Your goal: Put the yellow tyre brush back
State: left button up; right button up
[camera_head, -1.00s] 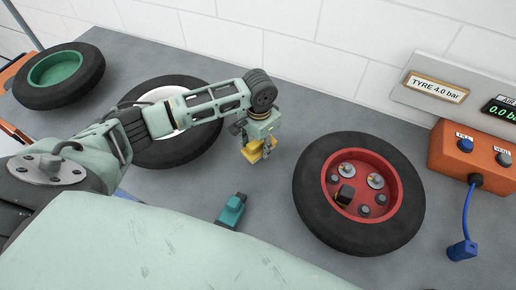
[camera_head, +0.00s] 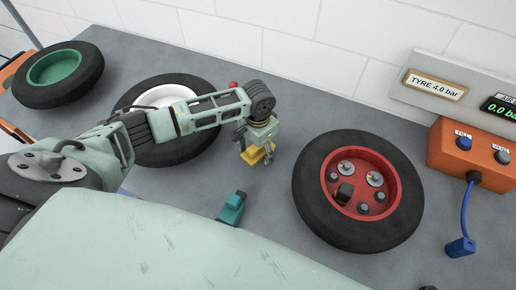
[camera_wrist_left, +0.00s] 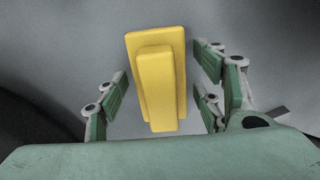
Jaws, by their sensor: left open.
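The yellow tyre brush (camera_head: 251,155) is on the grey bench between the white-rimmed wheel and the red-rimmed wheel. In the left wrist view the brush (camera_wrist_left: 158,85) shows as a yellow block with a narrower raised handle, lying between the fingers. My left gripper (camera_head: 259,156) is directly over the brush, pointing down. In the left wrist view its fingers (camera_wrist_left: 160,98) are apart, with a gap on each side of the brush. Part of the brush is hidden behind the gripper in the head view. My right gripper is not in view.
A red-rimmed wheel (camera_head: 310,205) lies to the right, a white-rimmed one (camera_head: 180,151) and a green-rimmed one (camera_head: 88,72) to the left. A teal tool (camera_head: 232,208) lies in front. An orange control box (camera_head: 455,155) with a blue hose (camera_head: 464,215) is at the right.

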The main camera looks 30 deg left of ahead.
pick_arm(q)
notch_tip(320, 180, up, 12)
jog(key=shift+r+b, duration=0.15)
jog(key=shift+b, duration=0.45)
dwell(0.4)
